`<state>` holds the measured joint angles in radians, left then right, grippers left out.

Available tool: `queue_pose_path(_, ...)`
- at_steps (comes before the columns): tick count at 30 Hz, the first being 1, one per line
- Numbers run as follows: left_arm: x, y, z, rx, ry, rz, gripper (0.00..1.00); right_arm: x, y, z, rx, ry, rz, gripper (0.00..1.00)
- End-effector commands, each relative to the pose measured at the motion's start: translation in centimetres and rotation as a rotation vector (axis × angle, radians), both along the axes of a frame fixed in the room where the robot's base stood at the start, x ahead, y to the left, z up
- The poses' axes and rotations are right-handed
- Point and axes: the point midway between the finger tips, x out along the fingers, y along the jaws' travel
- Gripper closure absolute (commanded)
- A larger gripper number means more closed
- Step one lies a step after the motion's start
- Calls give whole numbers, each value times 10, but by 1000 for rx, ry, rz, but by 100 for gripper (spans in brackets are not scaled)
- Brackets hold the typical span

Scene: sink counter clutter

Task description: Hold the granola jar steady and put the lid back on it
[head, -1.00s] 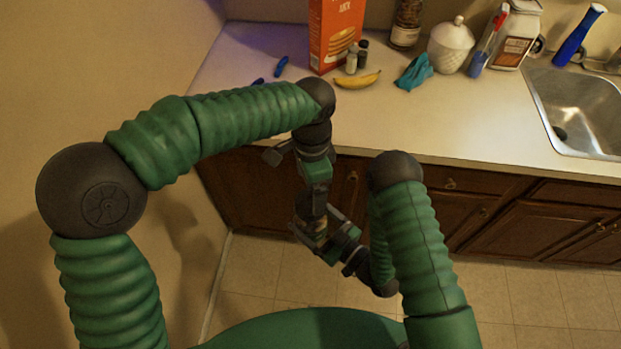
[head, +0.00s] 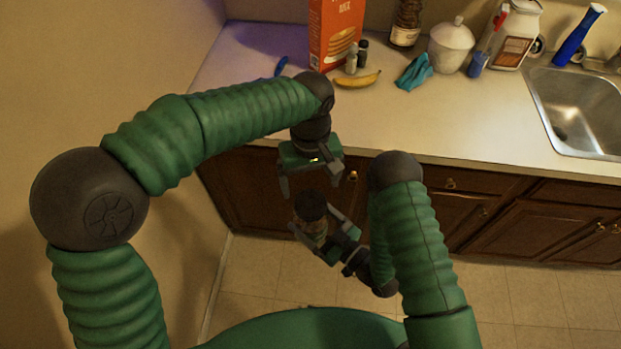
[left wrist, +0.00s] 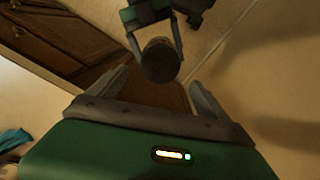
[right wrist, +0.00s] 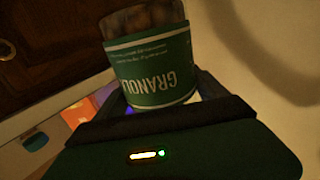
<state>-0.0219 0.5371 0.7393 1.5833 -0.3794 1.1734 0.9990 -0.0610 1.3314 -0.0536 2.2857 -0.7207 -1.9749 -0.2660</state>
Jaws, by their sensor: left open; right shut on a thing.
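The granola jar (head: 320,231) is held upright in front of the counter. My right gripper (head: 315,226) is shut around its body. In the right wrist view the jar (right wrist: 152,70) shows a green GRANOLA label and clear sides with brown contents; its top is out of frame. A dark round lid (head: 311,205) appears to sit on the jar top; it also shows in the left wrist view (left wrist: 160,62). Whether it is fully seated I cannot tell. My left gripper (head: 310,184) is open and empty, just above the lid and apart from it.
The counter (head: 470,120) behind holds an orange-red box (head: 335,35), a banana (head: 357,80), a teal cloth (head: 414,72), a white lidded pot (head: 451,48) and a white-capped jar (head: 517,38). A sink (head: 585,105) is at right. Wooden cabinets (head: 500,210) stand below.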

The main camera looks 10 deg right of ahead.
Motion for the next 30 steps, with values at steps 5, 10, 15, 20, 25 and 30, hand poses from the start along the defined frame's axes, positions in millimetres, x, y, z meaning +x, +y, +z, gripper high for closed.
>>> queue_pose_path(5,-1,0,-26,0,5,-2,11,0,0,1,2,-2,0,100)
queue_pose_path(10,-1,0,-55,0,4,-3,11,0,0,1,2,-2,0,100)
queue_pose_path(15,-1,0,-73,0,2,-2,11,0,0,1,2,-2,0,100)
queue_pose_path(20,-1,0,-76,-1,0,-1,11,0,0,1,2,-2,0,100)
queue_pose_path(25,-1,0,-76,-1,0,-1,13,0,0,1,2,-2,0,100)
queue_pose_path(30,-1,0,-76,-1,0,-2,35,0,0,1,2,-2,0,100)
